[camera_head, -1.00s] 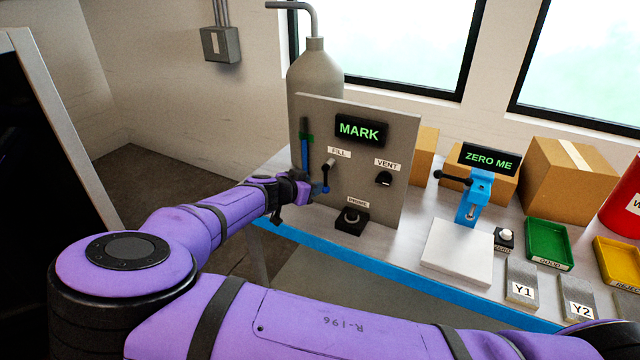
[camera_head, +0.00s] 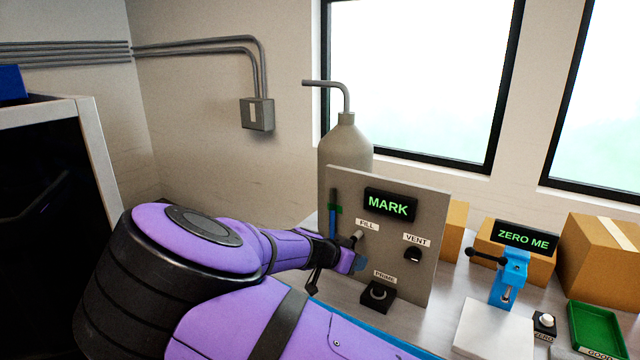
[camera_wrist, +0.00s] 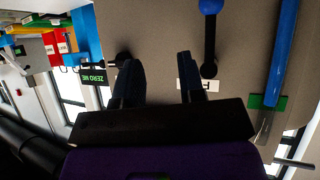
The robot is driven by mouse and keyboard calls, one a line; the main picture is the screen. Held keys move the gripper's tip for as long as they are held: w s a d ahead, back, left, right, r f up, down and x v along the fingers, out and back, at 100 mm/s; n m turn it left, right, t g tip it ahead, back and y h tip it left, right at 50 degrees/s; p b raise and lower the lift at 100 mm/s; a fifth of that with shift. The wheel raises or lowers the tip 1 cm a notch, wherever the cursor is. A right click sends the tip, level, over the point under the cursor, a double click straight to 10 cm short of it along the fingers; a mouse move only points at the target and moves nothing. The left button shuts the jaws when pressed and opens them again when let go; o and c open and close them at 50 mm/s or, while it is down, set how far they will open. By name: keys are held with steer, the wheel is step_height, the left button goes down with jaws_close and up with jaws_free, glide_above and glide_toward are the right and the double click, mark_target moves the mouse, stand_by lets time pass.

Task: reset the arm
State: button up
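My gripper (camera_wrist: 156,68) shows two dark fingers apart with nothing between them, so it is open and empty. In the head view my gripper (camera_head: 343,258) is at the front of the grey panel (camera_head: 432,225), beside the FILL lever (camera_head: 357,238) and partly covering it. In the wrist view the FILL lever (camera_wrist: 209,40), black with a blue knob, lies outside the fingers, apart from them. My purple arm bends low across the head view.
The panel carries a MARK display (camera_head: 389,205), VENT knob (camera_head: 413,255) and PRIME button (camera_head: 378,292). A grey bottle (camera_head: 345,150) stands behind it. To the right are a blue press (camera_head: 508,280), white plate (camera_head: 490,330), green tray (camera_head: 597,328) and cardboard boxes (camera_head: 598,255).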

steer(key=s+d+r+n+g+y, duration=0.3)
steer(key=s+d+r+g+y, duration=0.4)
steer(key=s+d+r, duration=0.75)
steer(key=s+d+r+n+t+y, duration=0.1)
steer(key=s+d+r+n+t, duration=0.1)
steer(key=s+r, duration=0.5)
steer(key=s+d+r+n+t+y, duration=0.1)
steer(key=s+d+r+n+t, duration=0.2)
steer(key=s+r, duration=0.5)
steer(key=s+d+n, duration=0.1)
steer(key=s+d, duration=0.1)
steer(key=s, duration=0.4)
steer(key=shift+s+r+n, duration=0.25)
steer(key=shift+s+n, duration=0.05)
stand_by(0.4)
